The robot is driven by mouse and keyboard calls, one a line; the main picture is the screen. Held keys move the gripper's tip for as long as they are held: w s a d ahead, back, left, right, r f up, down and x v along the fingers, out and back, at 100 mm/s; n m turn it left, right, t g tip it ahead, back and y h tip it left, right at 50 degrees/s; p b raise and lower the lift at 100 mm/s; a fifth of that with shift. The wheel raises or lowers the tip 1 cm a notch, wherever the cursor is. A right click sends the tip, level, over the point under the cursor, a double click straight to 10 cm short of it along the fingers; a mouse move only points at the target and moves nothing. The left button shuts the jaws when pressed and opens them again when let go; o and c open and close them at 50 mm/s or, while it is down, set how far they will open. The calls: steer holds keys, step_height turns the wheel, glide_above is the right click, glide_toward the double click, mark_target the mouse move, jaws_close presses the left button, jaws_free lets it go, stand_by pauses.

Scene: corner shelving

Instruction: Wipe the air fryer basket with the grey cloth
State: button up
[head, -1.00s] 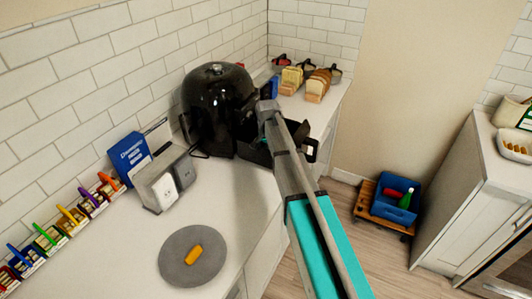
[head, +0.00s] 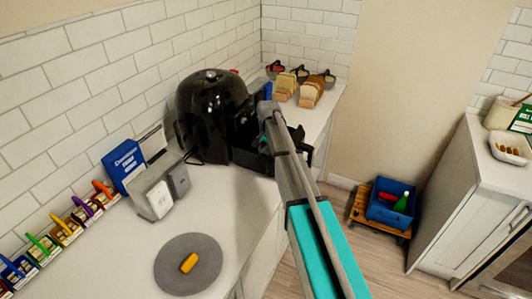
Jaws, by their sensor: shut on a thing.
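The black air fryer (head: 214,112) stands on the counter against the tiled wall. Its dark basket (head: 262,161) is pulled out at its front right, with the handle (head: 305,156) toward the counter edge. My arm reaches across the basket and hides much of it. My gripper (head: 296,133) shows only as a dark part beside the arm, over the basket area. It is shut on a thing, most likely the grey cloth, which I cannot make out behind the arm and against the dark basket. Contact with the basket cannot be told.
A round grey mat (head: 163,279) with a yellow item (head: 189,262) lies at the front. A white-grey appliance (head: 157,190) and a blue box (head: 123,165) stand left of the fryer. Bread (head: 311,91) stands behind.

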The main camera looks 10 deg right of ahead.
steer(key=shift+w+d, duration=0.65)
steer(key=shift+w, duration=0.2)
steer(key=shift+s, duration=0.1)
steer(key=shift+s+a, duration=0.15)
steer(key=shift+s+a+f, duration=0.1)
steer(key=shift+s+a, duration=0.05)
steer(key=shift+c, duration=0.5)
steer(key=shift+s+a, duration=0.7)
steer(key=shift+s, duration=0.25)
steer(key=shift+s+a, duration=0.7)
steer(key=shift+s, duration=0.25)
steer(key=shift+s+a, duration=0.7)
steer(key=shift+s, duration=0.25)
steer(key=shift+w+d, duration=0.1)
steer(key=shift+w, duration=0.05)
steer(key=shift+w+d, duration=0.6)
steer(key=shift+w, duration=0.15)
steer(key=shift+w+d, duration=0.55)
steer(key=shift+w, duration=0.2)
